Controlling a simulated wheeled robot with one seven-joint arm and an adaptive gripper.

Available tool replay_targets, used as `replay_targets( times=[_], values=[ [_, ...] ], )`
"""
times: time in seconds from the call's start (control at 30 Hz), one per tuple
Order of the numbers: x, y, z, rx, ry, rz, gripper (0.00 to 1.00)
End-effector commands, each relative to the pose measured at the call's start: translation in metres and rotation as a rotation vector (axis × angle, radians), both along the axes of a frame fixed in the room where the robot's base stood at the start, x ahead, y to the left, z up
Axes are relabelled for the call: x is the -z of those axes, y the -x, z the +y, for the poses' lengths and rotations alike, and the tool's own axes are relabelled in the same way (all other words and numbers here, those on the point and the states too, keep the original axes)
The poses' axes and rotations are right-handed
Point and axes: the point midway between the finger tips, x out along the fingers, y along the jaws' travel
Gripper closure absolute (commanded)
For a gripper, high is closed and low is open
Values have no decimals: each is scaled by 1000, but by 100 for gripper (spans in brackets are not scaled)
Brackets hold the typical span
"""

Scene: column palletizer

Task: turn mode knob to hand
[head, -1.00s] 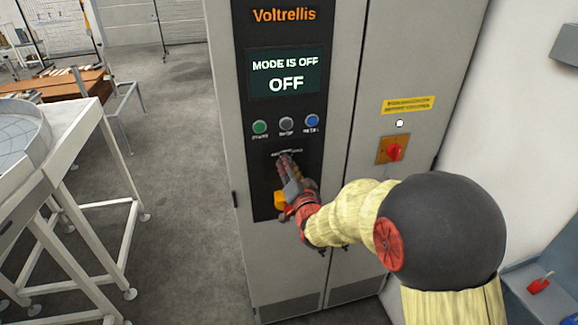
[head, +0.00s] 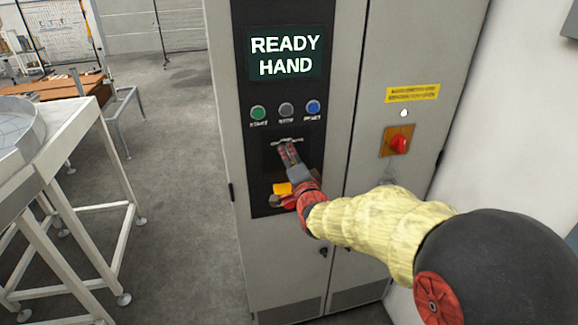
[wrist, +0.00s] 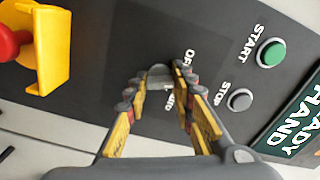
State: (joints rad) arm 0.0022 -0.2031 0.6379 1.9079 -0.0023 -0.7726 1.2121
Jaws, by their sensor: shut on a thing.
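The mode knob (wrist: 160,75) is a small grey knob on the black panel in the wrist view, with white lettering beside it, partly covered by my fingers. My gripper (wrist: 158,82) has its fingers on both sides of the knob and is shut on it. In the head view my gripper (head: 288,154) is at the panel below the row of buttons and hides the knob. The screen (head: 285,54) on the cabinet reads READY HAND. It also shows at the right edge of the wrist view (wrist: 297,125).
The green start button (wrist: 271,53) and grey stop button (wrist: 240,99) are near my fingers. A yellow guard (wrist: 54,45) with a red button is on the other side. A red rotary switch (head: 399,144) is on the right door. A white-framed stand (head: 90,170) is at left.

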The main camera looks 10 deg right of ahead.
Motion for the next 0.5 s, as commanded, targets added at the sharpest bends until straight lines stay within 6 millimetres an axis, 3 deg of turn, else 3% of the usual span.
replay_targets(
  times=[0.5],
  values=[
    [3, 0, 0, 0, -313, 1, 100]
  ],
)
